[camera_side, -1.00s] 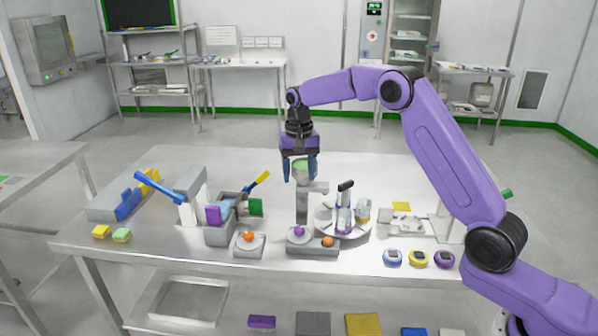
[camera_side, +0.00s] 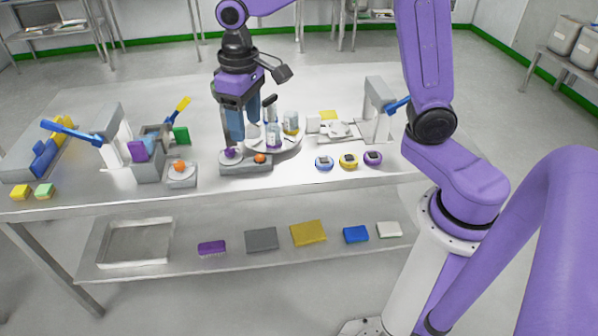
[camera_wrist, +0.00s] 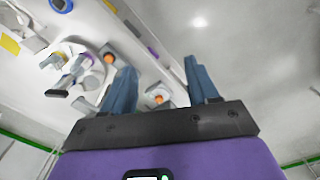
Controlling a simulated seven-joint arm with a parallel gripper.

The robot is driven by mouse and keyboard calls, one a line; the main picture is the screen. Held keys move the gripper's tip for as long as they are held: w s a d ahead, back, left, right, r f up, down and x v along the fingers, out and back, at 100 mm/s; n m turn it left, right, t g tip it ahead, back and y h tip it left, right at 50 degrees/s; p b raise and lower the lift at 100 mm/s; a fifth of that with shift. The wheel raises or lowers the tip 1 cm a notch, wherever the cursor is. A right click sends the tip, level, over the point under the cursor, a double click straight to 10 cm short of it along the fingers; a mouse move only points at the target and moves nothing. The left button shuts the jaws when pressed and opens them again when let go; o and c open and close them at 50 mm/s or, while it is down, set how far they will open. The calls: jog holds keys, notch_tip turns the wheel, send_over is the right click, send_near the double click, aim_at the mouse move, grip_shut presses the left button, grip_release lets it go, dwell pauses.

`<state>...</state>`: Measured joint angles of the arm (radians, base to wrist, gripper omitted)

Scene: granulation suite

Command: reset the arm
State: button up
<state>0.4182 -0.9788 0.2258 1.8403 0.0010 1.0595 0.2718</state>
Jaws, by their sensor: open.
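My gripper (camera_side: 245,132) is over the steel table in the side view, pointing down with its two blue fingers apart. Nothing shows between them. Its fingers are just behind and above a grey block (camera_side: 246,169) with a purple knob and an orange knob (camera_side: 260,158); I cannot tell whether they touch anything. In the wrist view my gripper (camera_wrist: 160,66) also has its fingers spread, and an orange knob (camera_wrist: 158,98) shows in the gap beyond them.
A round turntable (camera_side: 287,143) with bottles stands close to the right of the fingers. A second orange-knobbed block (camera_side: 182,182), a device with a blue lever (camera_side: 70,131) and a grey post device (camera_side: 379,95) stand around. Three round timers (camera_side: 349,160) lie near the front edge.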

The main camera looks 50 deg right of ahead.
jog(key=s+d+f+n, duration=0.1)
jog(key=s+d+n, duration=0.2)
jog(key=s, duration=0.9)
jog(key=s+d+f+n, duration=0.1)
jog(key=s+d+n, duration=0.3)
jog(key=s, duration=0.9)
jog(key=shift+d+f+n, duration=0.2)
jog(key=shift+d+n, duration=0.05)
jog(key=shift+n, duration=0.85)
